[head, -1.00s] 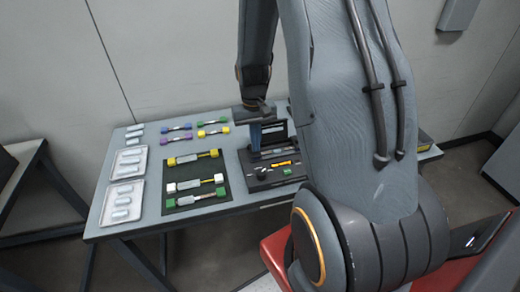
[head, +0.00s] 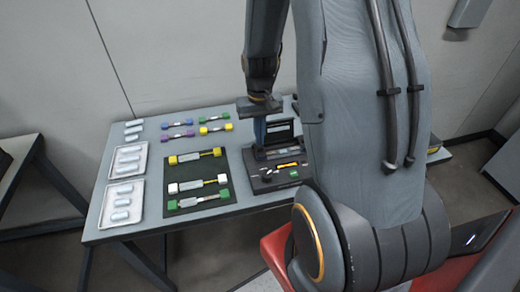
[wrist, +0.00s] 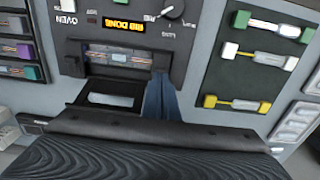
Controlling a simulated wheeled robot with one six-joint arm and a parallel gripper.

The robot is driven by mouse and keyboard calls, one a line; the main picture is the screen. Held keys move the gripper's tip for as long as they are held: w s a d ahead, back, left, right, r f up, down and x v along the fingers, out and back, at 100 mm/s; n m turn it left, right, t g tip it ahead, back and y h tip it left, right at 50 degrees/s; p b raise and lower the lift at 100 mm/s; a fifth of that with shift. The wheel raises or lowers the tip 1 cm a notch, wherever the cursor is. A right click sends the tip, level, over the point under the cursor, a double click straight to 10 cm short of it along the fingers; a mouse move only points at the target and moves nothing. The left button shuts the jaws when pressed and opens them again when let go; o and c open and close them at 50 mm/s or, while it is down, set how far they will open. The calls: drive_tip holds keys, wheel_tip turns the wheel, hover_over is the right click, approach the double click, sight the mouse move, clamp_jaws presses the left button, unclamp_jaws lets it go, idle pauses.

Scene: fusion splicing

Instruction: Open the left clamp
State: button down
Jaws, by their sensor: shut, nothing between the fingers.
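The dark splicer (head: 285,178) stands on the grey table, its lid (head: 280,134) raised at the back. In the wrist view its panel (wrist: 88,20) shows upside down, with a lit orange display and a knob. A fibre bay (wrist: 115,58) with a see-through strip crosses it. My gripper (head: 260,143) points down with blue fingers at the left side of the bay in the head view. In the wrist view the fingers (wrist: 160,92) are together, by the bay's right end. I cannot make out the left clamp; the fingers may cover it.
A black mat (head: 233,193) left of the splicer holds three capped holders. Two white trays (head: 110,166) lie farther left. Several small coloured-end pieces (head: 178,135) lie at the back. The raised lid stands close beside my fingers.

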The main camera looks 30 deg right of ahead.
wheel_tip(320, 180, up, 8)
drive_tip(key=w+p, duration=0.2)
drive_tip(key=p, duration=0.3)
drive_tip(key=shift+w+d, duration=0.4)
drive_tip(key=shift+d, duration=0.05)
drive_tip(key=shift+a, duration=0.1)
idle(0.8)
drive_tip(key=s+a+r+n+b, duration=0.1)
drive_tip(key=s+a+b, duration=0.2)
drive_tip(key=a, duration=0.4)
drive_tip(key=shift+s+a+r+t, duration=0.25)
drive_tip(key=shift+s+r+t, duration=0.1)
drive_tip(key=shift+s, duration=0.3)
drive_tip(key=c, duration=2.4)
unclamp_jaws()
drive_tip(key=s+a+n+b, duration=0.1)
drive_tip(key=s+a+b, duration=0.1)
drive_tip(key=s+a, duration=0.1)
drive_tip(key=s+a+n+b, duration=0.1)
drive_tip(key=s+a, duration=0.2)
drive_tip(key=s, duration=0.1)
drive_tip(key=shift+s+a+f+t+b, duration=0.1)
drive_tip(key=shift+s+a+t+b, duration=0.1)
drive_tip(key=shift+s+t+b, duration=0.15)
drive_tip(key=o, duration=0.6)
drive_tip(key=shift+s+a, duration=0.1)
drive_tip(key=shift+s, duration=0.05)
drive_tip(key=shift+c, duration=0.2)
